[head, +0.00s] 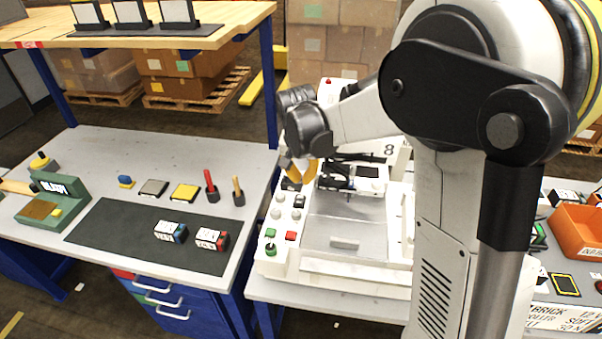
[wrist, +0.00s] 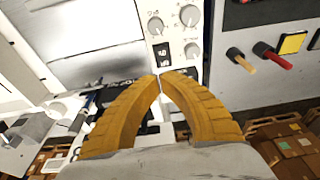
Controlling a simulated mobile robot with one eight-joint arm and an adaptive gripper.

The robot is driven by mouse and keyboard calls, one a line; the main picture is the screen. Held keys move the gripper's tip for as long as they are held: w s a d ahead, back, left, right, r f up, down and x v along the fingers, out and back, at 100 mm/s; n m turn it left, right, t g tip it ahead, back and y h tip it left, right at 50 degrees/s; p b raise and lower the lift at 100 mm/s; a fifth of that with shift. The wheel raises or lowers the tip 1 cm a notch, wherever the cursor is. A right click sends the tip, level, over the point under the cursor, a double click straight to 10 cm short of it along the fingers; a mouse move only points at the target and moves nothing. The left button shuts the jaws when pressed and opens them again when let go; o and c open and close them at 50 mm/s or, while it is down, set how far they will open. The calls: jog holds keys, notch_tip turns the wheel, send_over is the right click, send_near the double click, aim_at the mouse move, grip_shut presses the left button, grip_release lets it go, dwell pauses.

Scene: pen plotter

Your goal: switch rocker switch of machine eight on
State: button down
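Machine eight (head: 350,255) is a white plotter with an "8" on a plate behind it. Its control panel (head: 262,262) runs along its left side and shows upside down in the wrist view (wrist: 175,38). A dark piece (head: 290,184) at the far end of the panel may be the rocker switch, but I cannot tell which way it is set. My gripper (head: 301,178) is over that far end. In the wrist view its yellow fingers (wrist: 160,78) meet at the tips, with nothing seen between the tips. They hide part of the panel; contact cannot be told.
Knobs (wrist: 155,25), a small black numbered part (wrist: 163,54), a green button (head: 270,233) and a red button (head: 290,236) share the panel. A grey bench (head: 110,155) with pens and blocks stands at left. An orange bin (head: 577,235) is at right.

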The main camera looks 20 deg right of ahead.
aim_at(301, 202)
jog(key=x, duration=0.2)
jog(key=b+x, duration=0.1)
jog(key=x, duration=0.3)
jog(key=shift+s+a+f+b, duration=0.15)
jog(key=shift+s+f+b, duration=0.15)
jog(key=shift+s+a+f, duration=0.1)
jog(key=shift+s+f, duration=0.05)
jog(key=shift+f, duration=0.5)
jog(key=shift+s+a+f+t+b, duration=0.15)
jog(key=shift+f+t+b, duration=0.3)
jog(key=shift+b, duration=0.3)
jog(key=shift+s+f+t+h+b, duration=0.1)
jog(key=shift+f+t+h+b, duration=0.25)
jog(key=shift+h+b, duration=0.2)
jog(key=shift+r+p, duration=0.35)
jog(key=shift+r, duration=0.05)
jog(key=shift+w+d+r, duration=0.2)
jog(key=shift+w+d, duration=0.25)
jog(key=shift+w, duration=0.3)
